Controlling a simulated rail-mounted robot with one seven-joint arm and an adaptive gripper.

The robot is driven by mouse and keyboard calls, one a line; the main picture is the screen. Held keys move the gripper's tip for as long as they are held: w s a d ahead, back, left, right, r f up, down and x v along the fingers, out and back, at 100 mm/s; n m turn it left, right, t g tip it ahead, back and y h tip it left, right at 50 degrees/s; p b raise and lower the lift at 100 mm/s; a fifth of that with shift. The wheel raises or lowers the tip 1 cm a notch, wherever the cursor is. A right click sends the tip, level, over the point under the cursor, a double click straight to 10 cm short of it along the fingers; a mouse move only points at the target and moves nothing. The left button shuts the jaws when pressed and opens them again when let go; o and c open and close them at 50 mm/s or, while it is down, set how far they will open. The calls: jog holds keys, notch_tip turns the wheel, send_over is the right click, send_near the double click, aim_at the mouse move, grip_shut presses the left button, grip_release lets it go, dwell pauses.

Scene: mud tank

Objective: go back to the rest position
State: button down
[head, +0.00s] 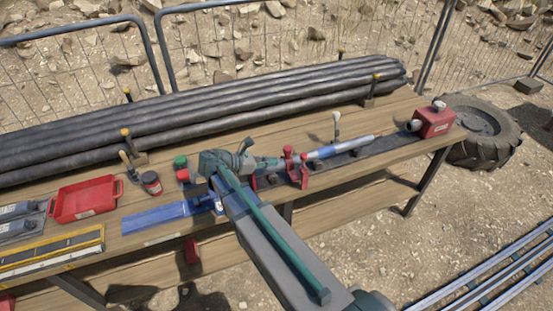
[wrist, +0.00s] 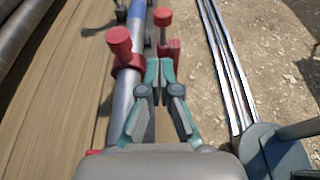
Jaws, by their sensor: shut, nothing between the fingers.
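My gripper (head: 274,163) is over the workbench, close to the left side of a red clamp (head: 296,168) in the head view. In the wrist view, the two teal fingers of my gripper (wrist: 159,68) are shut with nothing between the tips. A silver and blue rod (head: 332,151) runs along the bench through the red clamp. In the wrist view the rod (wrist: 138,22) passes just left of the fingers, and red clamp knobs (wrist: 120,42) stand near the tips. I cannot tell whether the fingers touch the clamp.
Long dark pipes (head: 215,108) lie along the back of the wooden bench (head: 255,133). A red tray (head: 86,199), a blue strip (head: 155,216) and a red can (head: 151,183) are at the left. A red box (head: 434,121) stands at the right end. A tyre (head: 482,132) lies beyond.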

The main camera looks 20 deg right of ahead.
jog(key=shift+a, duration=0.1)
dwell(0.5)
jog(key=s+a+f+m+y+b, duration=0.1)
jog(key=s+a+f+m+y, duration=0.2)
jog(key=f, duration=0.5)
jog(key=s+a+f+m+g+y, duration=0.1)
jog(key=s+a+f+m+y, duration=0.2)
jog(key=s+f, duration=0.45)
jog(key=s+a+f+m+y+b, duration=0.1)
jog(key=s+f+m+y, duration=0.3)
jog(key=f, duration=0.6)
jog(key=s+a+f+m+g+y+b, duration=0.2)
jog(key=s+f, duration=0.6)
jog(key=s, duration=0.5)
jog(key=s+a+f+m+g+y+b, duration=0.2)
jog(key=s+f+m, duration=0.3)
jog(key=s+f, duration=0.4)
jog(key=s+a+g, duration=0.1)
jog(key=s, duration=0.4)
jog(key=shift+s+a+b, duration=0.15)
jog(key=shift+a+b, duration=0.05)
jog(key=shift+b, duration=0.1)
